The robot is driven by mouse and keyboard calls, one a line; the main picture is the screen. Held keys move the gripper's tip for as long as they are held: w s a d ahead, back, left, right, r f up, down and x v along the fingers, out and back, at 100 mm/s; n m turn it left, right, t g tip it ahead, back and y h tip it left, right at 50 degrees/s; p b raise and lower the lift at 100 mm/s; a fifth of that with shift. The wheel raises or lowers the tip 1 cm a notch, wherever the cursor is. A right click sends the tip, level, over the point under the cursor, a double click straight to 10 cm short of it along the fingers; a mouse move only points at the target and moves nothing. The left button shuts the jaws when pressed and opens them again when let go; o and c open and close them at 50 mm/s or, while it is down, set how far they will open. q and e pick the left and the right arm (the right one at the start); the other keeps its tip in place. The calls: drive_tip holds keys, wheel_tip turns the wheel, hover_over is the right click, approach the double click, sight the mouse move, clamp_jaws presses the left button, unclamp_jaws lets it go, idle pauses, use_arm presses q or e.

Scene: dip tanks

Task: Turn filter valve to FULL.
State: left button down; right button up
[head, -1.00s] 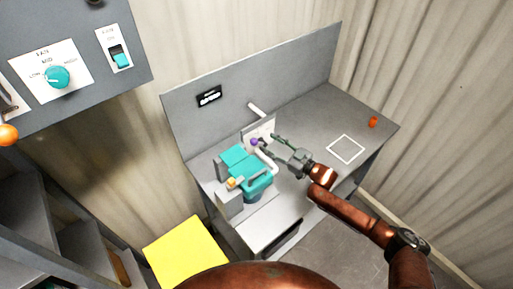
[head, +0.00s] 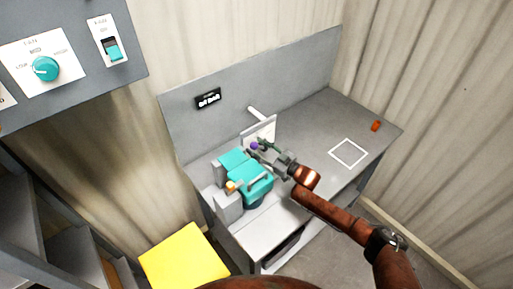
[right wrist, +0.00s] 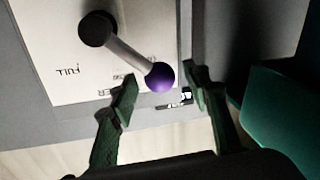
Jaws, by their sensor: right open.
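The filter valve is a lever with a black hub (right wrist: 97,28), a grey arm (right wrist: 130,54) and a purple knob (right wrist: 160,76) at its end. It is on a white label plate (right wrist: 65,80), which also shows in the head view (head: 262,129). FULL reads upside down on the plate, left of the lever in the right wrist view; the knob points away from that word. My right gripper (right wrist: 161,92) is open, its fingertips on either side just short of the knob; contact is not evident. In the head view it (head: 257,150) is beside the knob. My left gripper is out of view.
A teal pump-like unit (head: 250,180) stands close beside the valve, left of my right gripper. A grey back panel (head: 290,79) rises behind. The bench to the right is mostly clear, with a white square outline (head: 348,153) and an orange object (head: 375,126). A yellow block (head: 185,258) is at lower left.

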drive_tip(key=shift+w+a, duration=0.1)
drive_tip(key=shift+w, duration=0.05)
drive_tip(key=shift+c, duration=0.4)
clamp_jaws()
